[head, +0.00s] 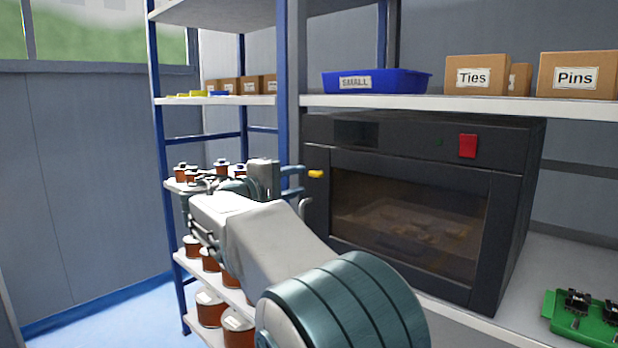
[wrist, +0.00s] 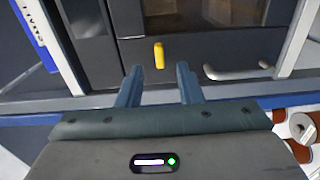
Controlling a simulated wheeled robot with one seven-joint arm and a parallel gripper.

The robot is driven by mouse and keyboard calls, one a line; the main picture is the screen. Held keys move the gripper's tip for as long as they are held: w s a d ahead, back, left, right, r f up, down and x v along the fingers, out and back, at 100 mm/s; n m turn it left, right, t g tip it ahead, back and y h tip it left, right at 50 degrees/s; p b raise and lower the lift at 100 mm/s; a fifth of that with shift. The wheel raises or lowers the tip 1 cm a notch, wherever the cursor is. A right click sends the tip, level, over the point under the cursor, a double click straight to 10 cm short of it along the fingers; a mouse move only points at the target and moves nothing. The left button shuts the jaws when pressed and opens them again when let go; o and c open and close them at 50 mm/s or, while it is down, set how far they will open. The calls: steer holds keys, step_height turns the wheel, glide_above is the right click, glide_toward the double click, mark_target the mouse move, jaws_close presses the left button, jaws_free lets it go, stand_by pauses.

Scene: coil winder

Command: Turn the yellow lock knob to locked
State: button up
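The yellow lock knob (head: 315,174) is on the left front of a dark oven-like cabinet (head: 408,165), near the door's upper left corner. In the wrist view the knob (wrist: 159,55) is an upright yellow bar just beyond my fingertips and centred between them. My gripper (head: 291,180) is left of the knob in the head view, with its fingers pointing at it. In the wrist view my gripper (wrist: 158,68) is open, with a clear gap between the two fingers. It appears empty and apart from the knob.
A metal door handle (wrist: 238,71) sits near the knob. A blue shelf post (head: 291,60) stands close to my gripper. Above is a shelf with a blue bin (head: 376,82) and cardboard boxes (head: 476,75). Copper coils (head: 209,308) fill the left shelves. A green tray (head: 585,318) lies right.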

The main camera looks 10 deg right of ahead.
steer(key=v, duration=0.8)
steer(key=shift+d+p, duration=0.1)
steer(key=shift+p, duration=0.2)
steer(key=s+d+f+m+g+y+p, duration=0.1)
steer(key=s+d+f+g+y+p, duration=0.15)
steer(key=s+d+p, duration=0.35)
steer(key=s+d+f+m+g+y+p, duration=0.1)
steer(key=s+d+f+g+y+p, duration=0.1)
steer(key=s+d+g+y+p, duration=0.4)
steer(key=s+f+m+y+p, duration=0.2)
steer(key=s+y+p, duration=0.1)
steer(key=s, duration=0.5)
steer(key=s+a+f+m+y+p, duration=0.1)
steer(key=s+m+y+p, duration=0.2)
steer(key=s+p, duration=0.3)
steer(key=shift+s+a+f+t, duration=0.2)
steer(key=shift+s+f+t, duration=0.2)
steer(key=shift+s, duration=0.7)
